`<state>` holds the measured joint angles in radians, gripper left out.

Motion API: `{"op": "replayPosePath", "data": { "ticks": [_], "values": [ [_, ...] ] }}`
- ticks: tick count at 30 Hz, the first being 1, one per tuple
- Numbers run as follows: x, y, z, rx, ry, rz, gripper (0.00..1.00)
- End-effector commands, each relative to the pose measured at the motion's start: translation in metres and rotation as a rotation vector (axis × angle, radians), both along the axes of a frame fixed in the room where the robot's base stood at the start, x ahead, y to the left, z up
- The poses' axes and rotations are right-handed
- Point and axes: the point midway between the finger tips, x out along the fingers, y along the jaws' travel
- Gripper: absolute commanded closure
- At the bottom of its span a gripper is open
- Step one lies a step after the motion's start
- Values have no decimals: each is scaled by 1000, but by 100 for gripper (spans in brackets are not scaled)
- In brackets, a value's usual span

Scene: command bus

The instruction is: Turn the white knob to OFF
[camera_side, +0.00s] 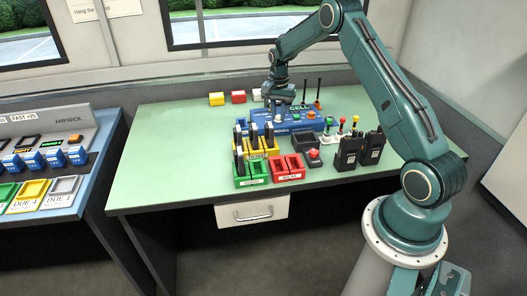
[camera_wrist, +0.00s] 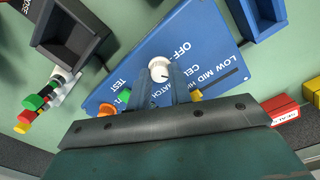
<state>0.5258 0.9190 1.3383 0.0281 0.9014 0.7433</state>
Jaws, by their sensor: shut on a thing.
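The white knob (camera_wrist: 158,67) sits on the blue panel (camera_wrist: 205,45) in the wrist view, with printed words including OFF, TEST and LOW MID around it. My gripper (camera_wrist: 161,82) is shut on the knob, one finger on each side. The knob has a small dark mark, but I cannot tell surely which word it points to.
Orange and yellow buttons flank my gripper closely on the panel. Dark upright stalks stand behind the panel. The green table (camera_side: 160,155) is bare at left.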

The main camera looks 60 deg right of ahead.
Motion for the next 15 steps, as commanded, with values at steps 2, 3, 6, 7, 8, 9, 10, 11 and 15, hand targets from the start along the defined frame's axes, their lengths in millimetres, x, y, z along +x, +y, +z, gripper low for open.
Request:
{"op": "replayPosePath", "data": {
  "ticks": [2, 3, 6, 7, 8, 9, 10, 11, 15],
  "values": [
    [0, 0, 1, -1, -1, 38, 100],
    [0, 0, 1, 0, -1, 60, 100],
    [0, 0, 1, -1, -1, 128, 100],
    [0, 0, 1, 0, -1, 150, 100],
    [0, 0, 1, 0, -1, 174, 100],
    [0, 0, 1, -1, -1, 207, 100],
    [0, 0, 1, 0, -1, 233, 100],
    [0, 0, 1, 0, -1, 260, 100],
    [0, 0, 1, 0, -1, 391, 100]
  ]
}}
